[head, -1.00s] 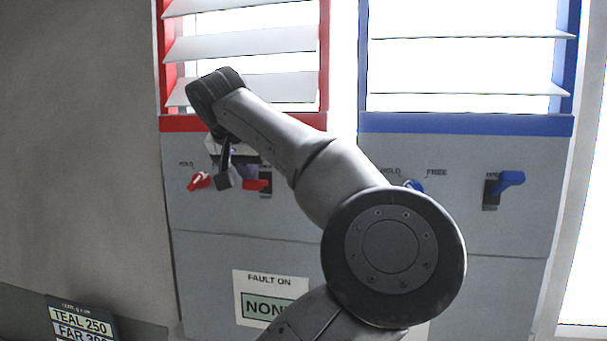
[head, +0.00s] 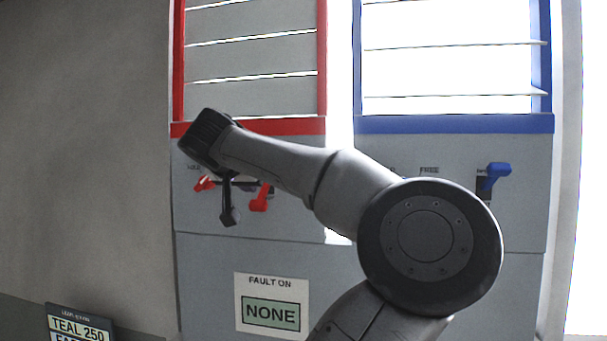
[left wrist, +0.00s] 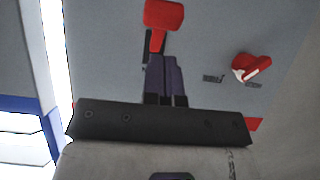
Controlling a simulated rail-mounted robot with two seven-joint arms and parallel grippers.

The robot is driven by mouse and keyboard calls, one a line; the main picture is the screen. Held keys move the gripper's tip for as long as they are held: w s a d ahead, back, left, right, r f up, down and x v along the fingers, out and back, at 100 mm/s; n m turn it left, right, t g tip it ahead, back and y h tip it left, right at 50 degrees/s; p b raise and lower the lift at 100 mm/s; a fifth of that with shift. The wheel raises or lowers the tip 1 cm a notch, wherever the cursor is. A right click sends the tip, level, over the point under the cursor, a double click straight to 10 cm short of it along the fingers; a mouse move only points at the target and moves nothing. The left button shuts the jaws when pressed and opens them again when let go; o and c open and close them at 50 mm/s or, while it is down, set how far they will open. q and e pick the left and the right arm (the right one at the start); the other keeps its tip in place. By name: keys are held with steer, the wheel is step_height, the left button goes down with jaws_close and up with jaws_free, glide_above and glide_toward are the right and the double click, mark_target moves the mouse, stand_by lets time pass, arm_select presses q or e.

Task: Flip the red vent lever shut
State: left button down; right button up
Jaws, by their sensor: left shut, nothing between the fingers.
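The red vent lever (head: 261,198) on the grey panel under the red-framed vent (head: 250,127) points down. The red vent's slats lie flat and closed, with only thin bright lines between them. My left gripper (head: 229,214) is shut and empty, just left of the lever in the head view. In the left wrist view the lever's red handle (left wrist: 164,15) is beyond the closed fingertips (left wrist: 165,60); I cannot tell whether they touch. My right gripper is not in view.
A red knob (head: 204,183) with a white mark sits left of the lever. A blue lever (head: 495,175) points up under the blue-framed vent (head: 455,124), whose slats are open. A "FAULT ON / NONE" sign (head: 271,313) is below. A "TEAL 250" sign (head: 79,325) stands lower left.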

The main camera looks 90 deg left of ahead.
arm_select(q)
steer(key=shift+r+p, duration=0.4)
steer(key=shift+r, duration=0.15)
steer(key=d+f+v, duration=0.1)
steer(key=v, duration=1.2)
steer(key=shift+f, duration=0.25)
stand_by(0.3)
